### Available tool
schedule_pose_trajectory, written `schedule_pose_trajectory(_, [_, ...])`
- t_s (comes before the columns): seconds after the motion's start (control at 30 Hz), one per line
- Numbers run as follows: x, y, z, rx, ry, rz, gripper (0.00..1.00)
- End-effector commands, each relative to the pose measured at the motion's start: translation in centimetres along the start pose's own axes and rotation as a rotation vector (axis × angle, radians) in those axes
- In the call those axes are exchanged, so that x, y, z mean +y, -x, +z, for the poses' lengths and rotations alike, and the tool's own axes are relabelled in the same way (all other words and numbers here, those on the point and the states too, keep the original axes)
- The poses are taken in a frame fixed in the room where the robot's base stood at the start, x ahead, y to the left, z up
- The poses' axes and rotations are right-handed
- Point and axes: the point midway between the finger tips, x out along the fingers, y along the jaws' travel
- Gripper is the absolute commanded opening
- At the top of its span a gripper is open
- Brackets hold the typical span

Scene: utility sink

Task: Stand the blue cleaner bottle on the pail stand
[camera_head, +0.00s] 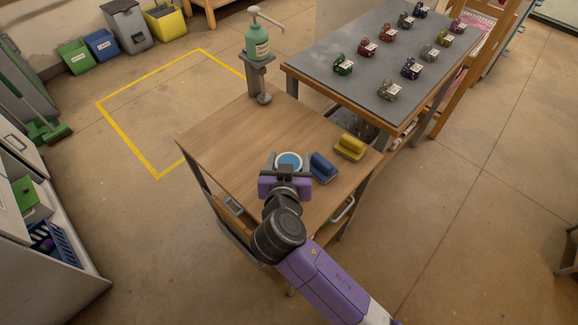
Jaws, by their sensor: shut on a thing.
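My gripper (286,172) is over the near part of the wooden table, its jaws shut. What lies between the jaws is mostly hidden by the gripper body, and I cannot make it out. A round blue thing with a white rim (289,158) shows just beyond the fingertips, partly covered by them; I cannot tell whether they touch it. I cannot clearly identify a blue cleaner bottle or the pail stand. A green pump bottle (257,43) stands upright on a small raised stand (258,76) at the table's far corner.
A blue block-like thing (323,166) and a yellow one (349,147) lie right of my gripper on the wooden table (225,135). The table's left side is clear. A grey-topped table (335,50) with several small items adjoins behind. Bins (103,45) stand back left.

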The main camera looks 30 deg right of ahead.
Motion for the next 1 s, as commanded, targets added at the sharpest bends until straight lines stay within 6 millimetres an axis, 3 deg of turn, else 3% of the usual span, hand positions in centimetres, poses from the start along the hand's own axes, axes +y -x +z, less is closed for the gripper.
schedule_pose_trajectory(0.2, [-0.1,-1.1,2.5,0.002,0.002,-0.001,0.00])
schedule_pose_trajectory(0.63, [-0.1,-1.3,3.1,0.002,0.000,0.000,0.00])
schedule_pose_trajectory(0.67, [-0.1,-1.3,3.2,0.000,0.000,0.000,0.64])
schedule_pose_trajectory(0.7, [-0.1,-1.3,3.1,0.000,0.001,0.000,0.71])
schedule_pose_trajectory(0.77, [-0.1,-1.3,3.1,0.000,0.001,0.000,0.83])
schedule_pose_trajectory(1.0, [-0.1,-1.3,3.1,0.000,0.001,0.000,0.83])
